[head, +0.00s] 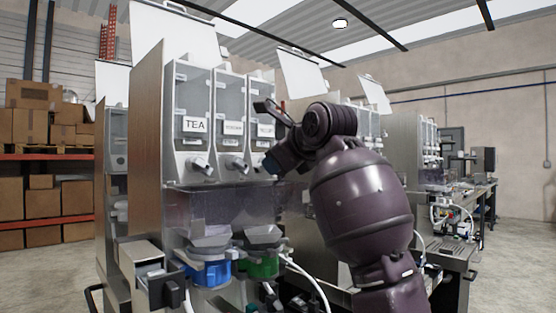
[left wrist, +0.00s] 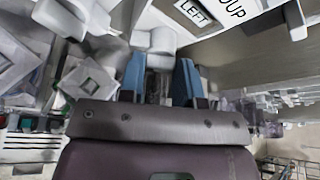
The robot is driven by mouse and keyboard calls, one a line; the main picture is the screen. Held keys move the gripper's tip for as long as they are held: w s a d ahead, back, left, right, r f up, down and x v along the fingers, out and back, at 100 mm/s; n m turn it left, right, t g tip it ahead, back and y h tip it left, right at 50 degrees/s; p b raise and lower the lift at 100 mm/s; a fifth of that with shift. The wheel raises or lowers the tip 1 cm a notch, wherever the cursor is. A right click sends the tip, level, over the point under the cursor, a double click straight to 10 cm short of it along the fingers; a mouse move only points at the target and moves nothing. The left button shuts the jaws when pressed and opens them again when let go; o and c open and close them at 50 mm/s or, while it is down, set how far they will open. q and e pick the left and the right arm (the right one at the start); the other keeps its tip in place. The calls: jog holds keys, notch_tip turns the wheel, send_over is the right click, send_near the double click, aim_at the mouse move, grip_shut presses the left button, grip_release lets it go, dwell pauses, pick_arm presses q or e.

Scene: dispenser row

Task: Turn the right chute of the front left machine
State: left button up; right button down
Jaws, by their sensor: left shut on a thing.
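The front left machine (head: 146,130) has a wooden side and three clear canisters in a row, the left one labelled TEA. A light grey chute sticks out below each canister. The right chute (head: 268,164) is partly covered by my left gripper (head: 274,160), which reaches in from the right with blue fingers. In the left wrist view, the two blue fingers of the left gripper (left wrist: 160,82) are shut on the pale right chute (left wrist: 158,44). The chute's exact turn is hard to tell. My right gripper is not in view.
Below the chutes are a clear tray-like bin (head: 205,207), a blue container (head: 205,272) and a green container (head: 262,266). More machines stand in a row to the right. Boxes on shelves (head: 45,127) are at the far left. The floor at left is clear.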

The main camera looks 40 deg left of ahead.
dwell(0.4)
pick_arm(q)
jog(key=o, duration=0.9)
